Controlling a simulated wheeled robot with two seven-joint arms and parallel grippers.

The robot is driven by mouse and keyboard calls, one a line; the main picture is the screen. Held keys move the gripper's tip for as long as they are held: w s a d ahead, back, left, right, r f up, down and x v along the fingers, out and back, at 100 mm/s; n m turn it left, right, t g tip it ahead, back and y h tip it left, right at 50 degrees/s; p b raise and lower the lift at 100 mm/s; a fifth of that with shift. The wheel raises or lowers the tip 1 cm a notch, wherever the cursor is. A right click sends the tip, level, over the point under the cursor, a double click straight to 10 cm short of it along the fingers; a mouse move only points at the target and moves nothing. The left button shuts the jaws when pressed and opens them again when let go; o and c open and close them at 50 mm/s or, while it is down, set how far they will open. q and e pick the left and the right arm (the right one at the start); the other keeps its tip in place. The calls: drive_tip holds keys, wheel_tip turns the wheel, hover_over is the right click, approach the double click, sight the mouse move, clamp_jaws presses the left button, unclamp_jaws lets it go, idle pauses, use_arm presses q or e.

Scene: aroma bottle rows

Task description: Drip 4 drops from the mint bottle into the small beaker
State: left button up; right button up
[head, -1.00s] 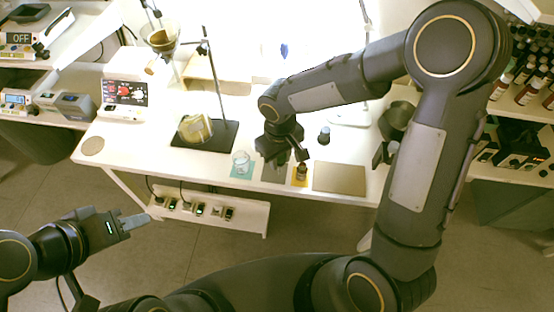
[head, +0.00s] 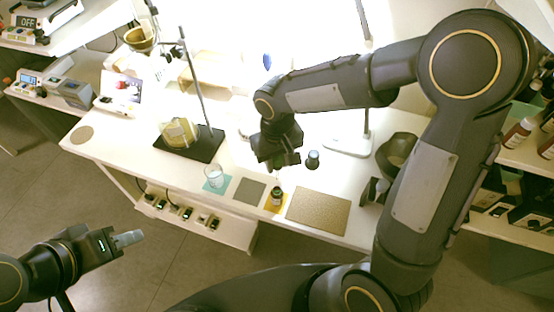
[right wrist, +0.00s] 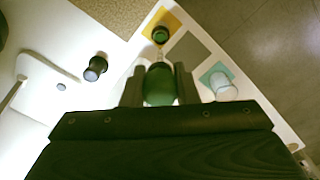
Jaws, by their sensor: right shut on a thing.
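The mint bottle (head: 276,198) is small and dark and stands upright on a yellow mat; its green-ringed top shows in the right wrist view (right wrist: 160,35). My right gripper (head: 279,160) is shut on a dropper with a green bulb (right wrist: 159,86). The dropper's pale, thin tube points toward the bottle in the right wrist view; its tip appears apart from the bottle. The small clear beaker (head: 214,176) stands on a teal mat, left of the bottle; it also shows in the right wrist view (right wrist: 223,88). My left gripper (head: 128,239) is off the table, empty, seen edge-on.
A bare grey mat (head: 249,191) lies between the beaker and the bottle. A gold-brown mat (head: 319,212) lies to the right. A dark-capped jar (head: 312,160) stands behind. A stand (head: 189,145) with a yellowish flask rises at the left.

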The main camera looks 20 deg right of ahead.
sight(277, 178)
drive_tip(key=shift+f+b, duration=1.65)
drive_tip(key=shift+f, duration=0.3)
drive_tip(key=shift+c, duration=0.3)
drive_tip(key=shift+c, duration=1.3)
drive_tip(key=shift+f, duration=0.15)
drive_tip(key=shift+f+b, duration=3.35)
drive_tip(key=shift+f, duration=0.45)
